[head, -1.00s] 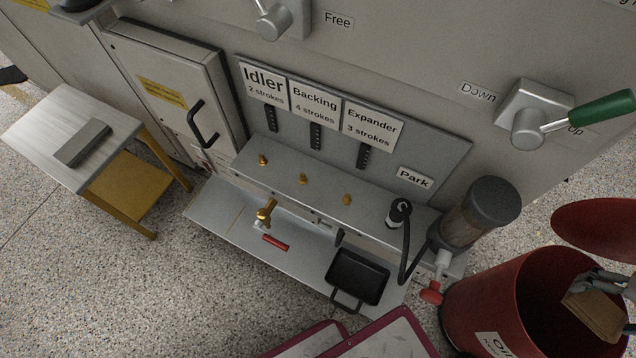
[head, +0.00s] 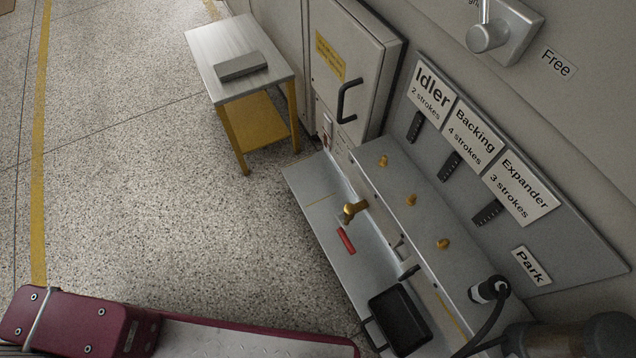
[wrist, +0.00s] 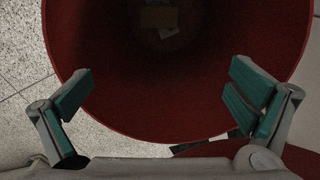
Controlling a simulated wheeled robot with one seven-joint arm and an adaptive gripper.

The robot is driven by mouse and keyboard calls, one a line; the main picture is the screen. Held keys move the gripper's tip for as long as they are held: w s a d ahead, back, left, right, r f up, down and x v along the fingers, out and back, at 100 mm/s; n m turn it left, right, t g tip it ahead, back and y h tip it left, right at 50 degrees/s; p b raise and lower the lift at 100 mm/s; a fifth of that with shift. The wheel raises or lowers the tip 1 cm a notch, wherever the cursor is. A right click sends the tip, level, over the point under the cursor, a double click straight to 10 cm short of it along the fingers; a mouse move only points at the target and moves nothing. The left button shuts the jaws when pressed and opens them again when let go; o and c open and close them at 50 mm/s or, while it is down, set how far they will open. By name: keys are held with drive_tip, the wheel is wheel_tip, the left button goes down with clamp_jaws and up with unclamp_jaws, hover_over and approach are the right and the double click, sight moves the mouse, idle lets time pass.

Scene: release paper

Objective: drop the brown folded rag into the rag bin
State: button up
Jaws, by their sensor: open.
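My gripper (wrist: 162,84) is open and empty in the wrist view, its two teal-padded fingers spread wide over the mouth of the red rag bin (wrist: 165,122). The camera looks down into the bin's dark inside. A small brown patch (wrist: 158,17), which looks like the folded rag, lies deep in the bin, away from the fingers. The far part of the bin is cut off by the picture's top. Neither bin, rag nor gripper shows in the head view.
The head view shows a small table (head: 222,38) with a grey block (head: 241,66), a grey cabinet (head: 350,70), and a bench with brass knobs (head: 411,200) and a black tray (head: 399,320). Speckled floor (head: 130,150) is clear at left.

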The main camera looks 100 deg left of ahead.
wheel_tip(320, 180, up, 12)
idle(0.5)
idle(0.4)
